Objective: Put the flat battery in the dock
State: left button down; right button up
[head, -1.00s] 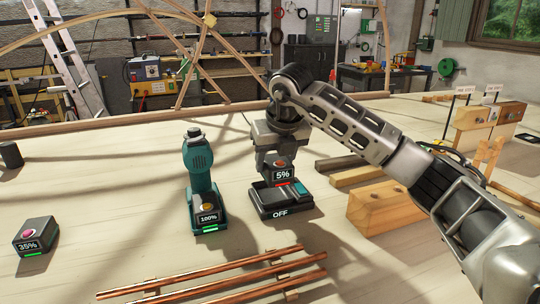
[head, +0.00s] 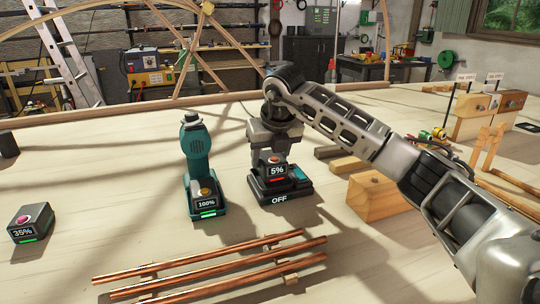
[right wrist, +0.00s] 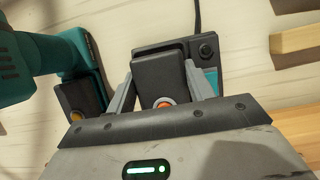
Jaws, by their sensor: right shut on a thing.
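The flat battery (head: 276,172), dark with a 5% label, a red bar and an orange button, is at the left part of the dark charging dock (head: 285,195), whose front reads OFF. I cannot tell whether it sits fully down. My right gripper (head: 273,155) is shut on the battery from above. In the right wrist view the battery (right wrist: 158,72) lies between the two fingers (right wrist: 160,85), over the dock (right wrist: 231,75). The dock's right part has a teal patch. My left gripper is not in view.
A teal drill (head: 197,155) with a 100% battery stands just left of the dock. A 35% battery (head: 32,222) lies far left. Copper rods (head: 215,268) lie in front on small blocks. Wooden blocks (head: 380,196) stand to the right, near my arm.

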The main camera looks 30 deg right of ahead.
aim_at(268, 152)
jog(key=shift+f+b, duration=0.45)
jog(key=shift+f, duration=0.5)
dwell(1.5)
jog(key=o, duration=1.3)
jog(key=shift+r+p, duration=2.25)
jog(key=shift+r, duration=0.45)
jog(key=shift+w+r+p, duration=0.1)
jog(key=shift+r+p, duration=0.55)
jog(key=shift+r, duration=0.15)
